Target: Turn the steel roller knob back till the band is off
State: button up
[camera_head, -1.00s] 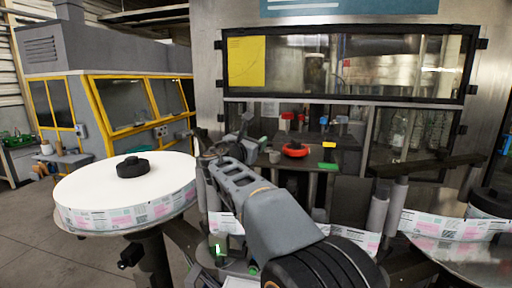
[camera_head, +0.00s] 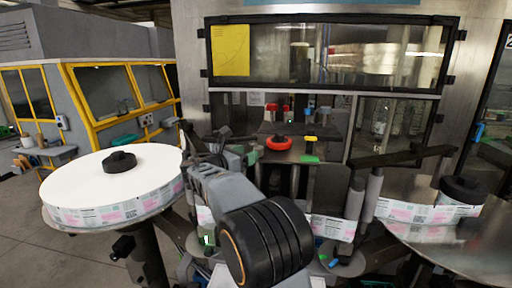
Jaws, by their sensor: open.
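My gripper (camera_head: 206,143) is at the far end of my arm, between the large white label reel (camera_head: 75,184) and the machine's inner table. It is open, with nothing seen between its fingers. The printed label band (camera_head: 333,228) runs low behind my arm and past upright steel rollers (camera_head: 373,203) at the right. My arm hides part of the band and the rollers at the left. I cannot clearly make out the steel roller knob. The reel has a black hub knob (camera_head: 120,162) on top.
A red ring-shaped part (camera_head: 279,143), a green block (camera_head: 309,159) and a yellow block (camera_head: 311,139) are on the machine's inner table. A dark bar (camera_head: 400,157) and a second reel with a black hub (camera_head: 463,190) stand right. A yellow-framed cabinet (camera_head: 115,95) is behind left.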

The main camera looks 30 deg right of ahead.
aim_at(256, 148)
jog(key=shift+w+d+p, duration=0.25)
jog(key=shift+d, duration=0.9)
jog(key=shift+w+d+p, duration=0.2)
jog(key=shift+d+p, duration=0.05)
jog(key=shift+d, duration=0.9)
jog(key=c, duration=0.9)
jog(key=shift+d, duration=0.1)
jog(key=shift+f+n+t+b, duration=0.1)
jog(key=shift+n+t+b, duration=0.2)
jog(key=shift+t+b, duration=0.2)
